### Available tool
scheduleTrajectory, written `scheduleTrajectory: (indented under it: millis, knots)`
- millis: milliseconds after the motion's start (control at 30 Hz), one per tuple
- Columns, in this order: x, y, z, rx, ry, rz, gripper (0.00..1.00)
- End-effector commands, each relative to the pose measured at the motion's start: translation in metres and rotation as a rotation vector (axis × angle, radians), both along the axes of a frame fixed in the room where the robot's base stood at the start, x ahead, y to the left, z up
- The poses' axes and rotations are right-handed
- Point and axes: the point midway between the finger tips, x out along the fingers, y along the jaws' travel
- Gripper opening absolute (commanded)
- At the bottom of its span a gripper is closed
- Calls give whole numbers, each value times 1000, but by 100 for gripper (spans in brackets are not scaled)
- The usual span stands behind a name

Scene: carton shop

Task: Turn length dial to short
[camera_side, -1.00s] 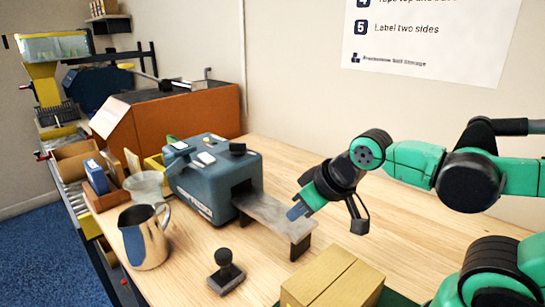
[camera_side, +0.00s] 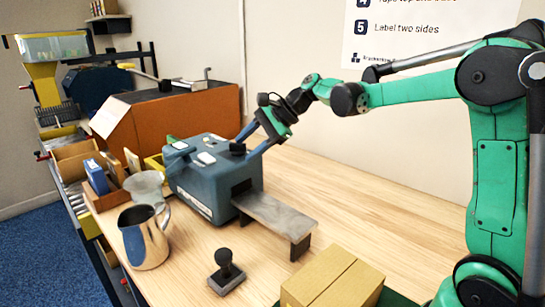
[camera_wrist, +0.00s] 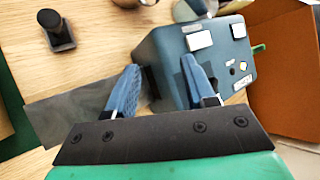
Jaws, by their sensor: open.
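The blue-grey machine (camera_side: 208,186) stands on the bench with a grey metal outfeed plate (camera_side: 275,216) at its right. In the wrist view, my gripper (camera_wrist: 160,64) is spread over the end of the machine (camera_wrist: 172,50).
A steel jug (camera_side: 143,240) and a black-handled stamp (camera_side: 226,272) stand in front of the machine. A small carton (camera_side: 332,278) is at the front right. The bench right of the plate is clear.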

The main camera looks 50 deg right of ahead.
Motion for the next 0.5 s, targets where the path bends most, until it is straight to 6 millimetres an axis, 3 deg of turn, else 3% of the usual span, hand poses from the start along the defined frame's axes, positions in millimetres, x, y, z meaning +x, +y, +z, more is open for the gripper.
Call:
scheduleTrajectory:
  millis: [100,200,333,500]
  knots:
    - [31,-31,-5,275,84,-174,49]
    - [46,-53,-11,476,148,-279,49]
    - [56,-72,-16,646,203,-354,49]
    - [61,-81,-20,740,236,-389,49]
